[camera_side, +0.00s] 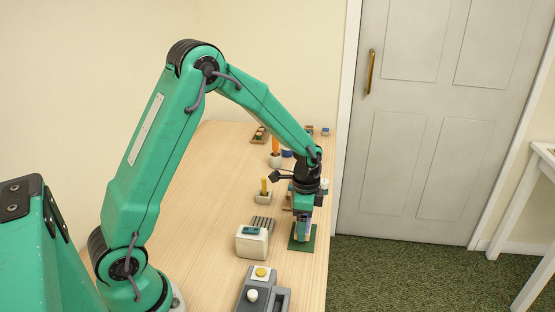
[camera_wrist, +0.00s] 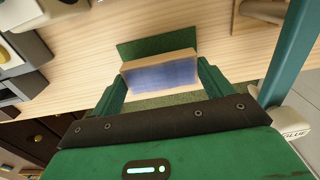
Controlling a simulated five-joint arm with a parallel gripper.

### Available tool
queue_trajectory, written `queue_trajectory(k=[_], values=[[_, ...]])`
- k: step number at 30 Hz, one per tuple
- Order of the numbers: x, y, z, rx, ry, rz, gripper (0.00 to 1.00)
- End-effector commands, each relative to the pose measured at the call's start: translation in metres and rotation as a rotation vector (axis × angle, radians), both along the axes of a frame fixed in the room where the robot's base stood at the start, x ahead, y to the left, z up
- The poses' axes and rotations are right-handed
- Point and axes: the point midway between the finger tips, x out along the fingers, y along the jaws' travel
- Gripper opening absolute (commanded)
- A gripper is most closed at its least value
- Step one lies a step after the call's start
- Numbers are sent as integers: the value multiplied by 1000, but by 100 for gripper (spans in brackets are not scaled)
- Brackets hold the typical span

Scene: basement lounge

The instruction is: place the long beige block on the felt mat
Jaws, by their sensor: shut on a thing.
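The long beige block (camera_wrist: 160,74) is between the two fingers of my gripper (camera_wrist: 161,80) in the wrist view. Its edges are beige and the face toward the camera looks bluish. My gripper is shut on it. The dark green felt mat (camera_wrist: 150,45) shows just beyond the block, partly hidden by it. In the side view my gripper (camera_side: 304,213) points down over the mat (camera_side: 293,242), near the table's right edge. The block is mostly hidden by the fingers there. I cannot tell whether its lower end touches the mat.
A cream box-shaped device (camera_side: 252,243) stands left of the mat, and a grey device with knobs (camera_side: 262,290) is nearer the front. A small holder with a yellow item (camera_side: 263,195) and other small objects stand farther back. The table's right edge is close to the mat.

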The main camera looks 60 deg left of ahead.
Motion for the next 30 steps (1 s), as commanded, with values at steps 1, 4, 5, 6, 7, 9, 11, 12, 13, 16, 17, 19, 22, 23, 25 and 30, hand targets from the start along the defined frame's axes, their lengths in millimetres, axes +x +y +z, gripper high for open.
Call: queue_trajectory(k=[1, 4, 5, 6, 7, 9, 11, 12, 13, 16, 17, 19, 22, 23, 25, 30], values=[[-1, 0, -7, -1, 4, 0, 53], [-1, 0, -18, 0, 3, 0, 53], [-1, 0, -20, 0, 3, 0, 53], [-1, 0, -22, -1, 2, 0, 53], [-1, 0, -23, 0, 1, 0, 53], [0, 0, -24, 0, 0, 0, 53], [0, 0, -24, 0, 0, 0, 53], [0, 0, -24, 0, 0, 0, 53], [0, 0, -24, 0, 0, 0, 53], [0, 0, -24, 0, 0, 0, 53], [0, 0, -25, 0, 0, 0, 53], [0, 0, -26, 0, 1, 0, 53], [0, 0, -27, 0, 1, 0, 93], [0, 0, -27, 0, 1, 0, 99], [0, 0, -26, 0, 1, 0, 100], [0, 0, -26, 0, 0, 0, 100]])
